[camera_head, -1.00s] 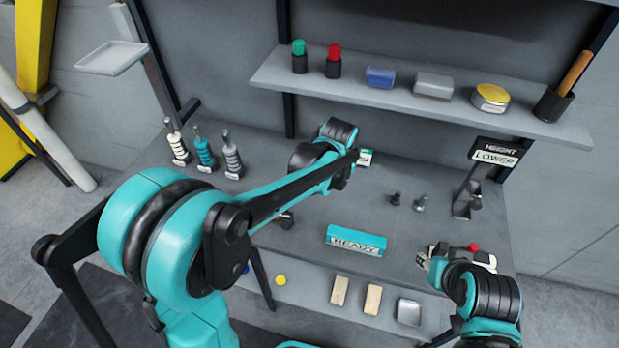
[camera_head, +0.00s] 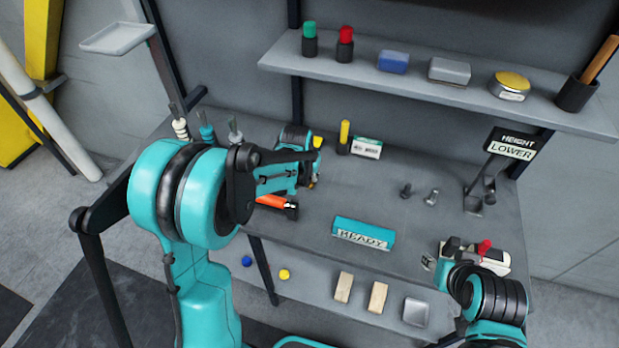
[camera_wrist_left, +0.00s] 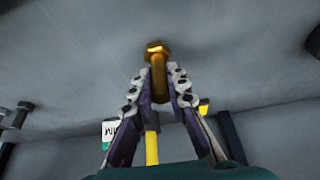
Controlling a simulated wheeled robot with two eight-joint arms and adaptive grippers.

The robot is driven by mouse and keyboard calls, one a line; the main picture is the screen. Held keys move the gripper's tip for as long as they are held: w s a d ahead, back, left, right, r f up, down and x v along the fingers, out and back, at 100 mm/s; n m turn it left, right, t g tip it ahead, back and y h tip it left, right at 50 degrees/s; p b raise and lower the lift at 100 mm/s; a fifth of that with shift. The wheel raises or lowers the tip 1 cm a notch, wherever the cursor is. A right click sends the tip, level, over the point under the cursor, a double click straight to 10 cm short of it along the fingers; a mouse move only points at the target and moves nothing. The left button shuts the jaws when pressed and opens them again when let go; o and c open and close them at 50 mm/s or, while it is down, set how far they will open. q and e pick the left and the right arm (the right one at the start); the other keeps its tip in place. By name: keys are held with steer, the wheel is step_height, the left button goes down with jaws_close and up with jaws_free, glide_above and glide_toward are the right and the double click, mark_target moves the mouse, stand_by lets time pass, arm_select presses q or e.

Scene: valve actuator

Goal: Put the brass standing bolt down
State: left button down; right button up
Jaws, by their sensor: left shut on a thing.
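The brass bolt (camera_wrist_left: 158,66) shows in the left wrist view, with its hex head at the top of the picture and its shank between the fingertips. My left gripper (camera_wrist_left: 160,82) is shut on that shank. In the head view my left gripper (camera_head: 312,170) is over the left middle of the bench, mostly hidden by its own arm, and the bolt is hard to make out there. I cannot tell whether the bolt touches the bench. My right gripper (camera_head: 429,263) is at the front right of the bench, too small to tell its jaws.
A yellow-topped post (camera_head: 344,137) and a white-green box (camera_head: 366,147) stand behind the left gripper. A dark bolt (camera_head: 405,191) and a grey bolt (camera_head: 432,197) stand to the right. A READY block (camera_head: 363,234) lies in front. An orange-handled tool (camera_head: 275,202) is near the arm.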

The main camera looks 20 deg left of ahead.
arm_select(q)
steer(key=shift+f, duration=0.3)
steer(key=shift+f, duration=0.25)
steer(key=c, duration=1.5)
jaws_free()
steer(key=shift+r, duration=0.1)
steer(key=shift+r, duration=0.1)
